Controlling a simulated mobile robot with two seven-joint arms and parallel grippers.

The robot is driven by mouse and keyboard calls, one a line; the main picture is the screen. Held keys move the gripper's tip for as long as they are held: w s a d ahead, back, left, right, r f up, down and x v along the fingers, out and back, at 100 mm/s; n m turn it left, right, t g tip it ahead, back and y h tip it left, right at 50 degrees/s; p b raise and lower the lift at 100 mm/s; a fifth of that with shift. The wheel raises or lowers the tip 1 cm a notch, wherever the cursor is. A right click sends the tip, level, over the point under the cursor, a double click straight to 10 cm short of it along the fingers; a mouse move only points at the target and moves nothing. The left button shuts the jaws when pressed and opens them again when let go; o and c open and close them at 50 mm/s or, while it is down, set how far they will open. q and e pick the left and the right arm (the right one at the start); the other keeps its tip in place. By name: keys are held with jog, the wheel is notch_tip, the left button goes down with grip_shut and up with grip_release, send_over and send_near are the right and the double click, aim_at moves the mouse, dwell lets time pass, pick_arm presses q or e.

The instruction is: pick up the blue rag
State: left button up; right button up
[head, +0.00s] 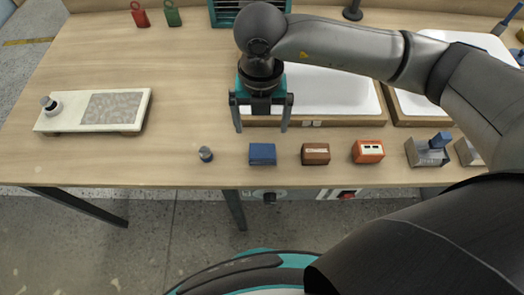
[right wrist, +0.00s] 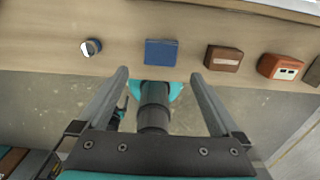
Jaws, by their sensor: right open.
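The blue rag (head: 262,154) is a small folded blue block lying flat near the front edge of the wooden table (head: 110,165). It also shows in the right wrist view (right wrist: 161,52), ahead of my fingers and between their lines. My right gripper (head: 261,128) is open and empty, held above the table just behind the rag in the head view. Its two fingers also show in the right wrist view (right wrist: 160,82), apart from the rag. My left gripper is not in view.
A small grey knob-like piece (head: 205,154) stands left of the rag. A brown block (head: 315,153) and an orange block (head: 368,151) lie to its right. A white tray (head: 330,95) is behind my right gripper. A white board (head: 95,110) lies at the left.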

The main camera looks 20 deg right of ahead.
send_over(263, 151)
notch_tip(263, 151, down, 6)
jog(key=shift+w+a+f+b, duration=0.15)
jog(key=shift+f+b, duration=0.1)
jog(key=shift+b, duration=0.15)
notch_tip(263, 151, down, 5)
jog(key=shift+f+b, duration=0.1)
jog(key=shift+b, duration=0.3)
jog(key=c, duration=1.1)
jog(key=shift+c, duration=0.2)
notch_tip(263, 151, up, 20)
jog(key=p, duration=0.3)
